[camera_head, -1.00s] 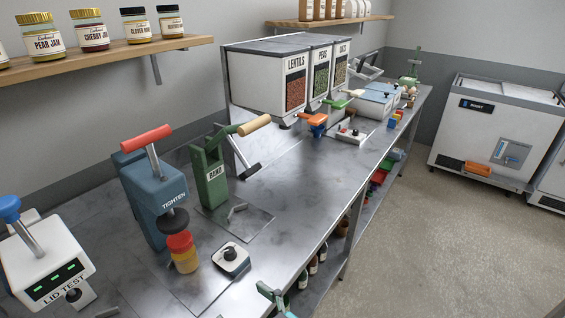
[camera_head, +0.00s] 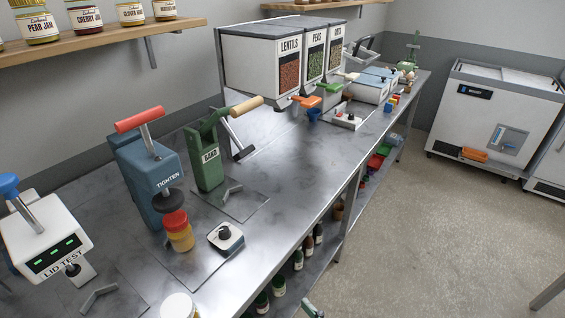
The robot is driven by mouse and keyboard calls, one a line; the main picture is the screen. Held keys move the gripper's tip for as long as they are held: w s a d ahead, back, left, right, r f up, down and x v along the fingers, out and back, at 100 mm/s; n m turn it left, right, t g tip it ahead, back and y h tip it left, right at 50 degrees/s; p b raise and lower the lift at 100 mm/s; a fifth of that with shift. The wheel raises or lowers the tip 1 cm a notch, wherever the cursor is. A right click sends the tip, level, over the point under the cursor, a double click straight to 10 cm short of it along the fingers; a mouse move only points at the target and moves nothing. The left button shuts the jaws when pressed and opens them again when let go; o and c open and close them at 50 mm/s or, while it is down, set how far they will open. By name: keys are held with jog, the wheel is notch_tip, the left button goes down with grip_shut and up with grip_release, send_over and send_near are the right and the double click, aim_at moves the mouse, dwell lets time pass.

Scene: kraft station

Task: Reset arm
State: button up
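The rest of my arm does not show. The steel bench (camera_head: 262,205) lies to the left of and beyond this tip.
On the bench stand a LID TEST machine (camera_head: 52,240), a blue TIGHTEN press (camera_head: 150,180) over a red-lidded jar (camera_head: 179,235), a green lever press (camera_head: 208,168), a dial box (camera_head: 226,237) and hoppers (camera_head: 275,62). A white-topped round item (camera_head: 180,306) sits at the front. Right floor (camera_head: 440,215) is clear.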

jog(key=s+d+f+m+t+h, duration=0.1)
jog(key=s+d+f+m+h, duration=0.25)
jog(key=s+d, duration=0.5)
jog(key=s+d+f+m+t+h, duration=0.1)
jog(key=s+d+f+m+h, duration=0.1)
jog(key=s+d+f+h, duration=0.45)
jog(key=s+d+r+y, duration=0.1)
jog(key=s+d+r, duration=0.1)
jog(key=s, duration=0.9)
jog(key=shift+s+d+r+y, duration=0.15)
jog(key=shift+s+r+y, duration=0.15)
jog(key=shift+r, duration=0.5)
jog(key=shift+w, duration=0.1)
